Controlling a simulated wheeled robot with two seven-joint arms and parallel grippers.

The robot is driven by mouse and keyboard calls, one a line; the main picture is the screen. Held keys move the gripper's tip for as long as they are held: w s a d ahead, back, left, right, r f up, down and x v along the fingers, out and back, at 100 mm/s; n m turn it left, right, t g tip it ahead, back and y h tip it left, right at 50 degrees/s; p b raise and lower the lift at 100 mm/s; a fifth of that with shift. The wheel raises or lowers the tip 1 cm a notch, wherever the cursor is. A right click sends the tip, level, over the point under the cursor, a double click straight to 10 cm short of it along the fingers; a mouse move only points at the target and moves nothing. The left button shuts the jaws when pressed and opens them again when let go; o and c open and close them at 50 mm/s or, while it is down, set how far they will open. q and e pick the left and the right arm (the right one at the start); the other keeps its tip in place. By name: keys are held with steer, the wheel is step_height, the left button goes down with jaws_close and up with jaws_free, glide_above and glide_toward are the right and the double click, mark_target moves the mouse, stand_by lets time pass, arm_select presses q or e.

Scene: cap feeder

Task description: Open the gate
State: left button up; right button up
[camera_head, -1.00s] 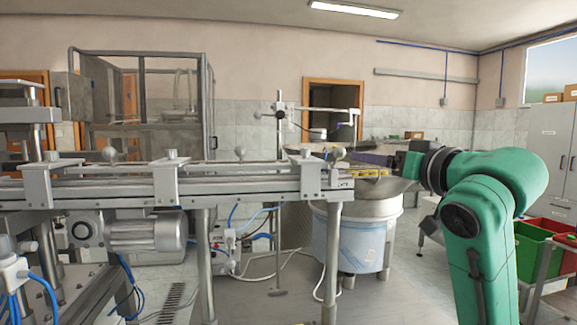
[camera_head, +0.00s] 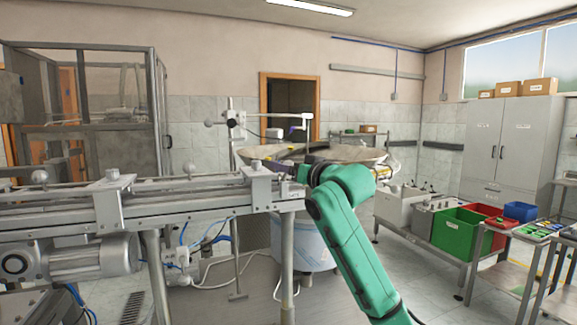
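My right arm (camera_head: 348,225), green, comes in from the bottom right. Its dark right gripper (camera_head: 290,168) is at the near rim of the large round metal feeder bowl (camera_head: 345,156), by the right end of the conveyor rail (camera_head: 215,188). The fingers are small and partly hidden, so I cannot tell whether they are open or touching anything. My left gripper is not in view.
A framed enclosure (camera_head: 100,110) stands at the left. At right are a green bin (camera_head: 462,232), a red bin (camera_head: 487,214), a blue bin (camera_head: 519,211) and a grey cabinet (camera_head: 510,140).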

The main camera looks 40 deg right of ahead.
jaws_close()
stand_by(1.3)
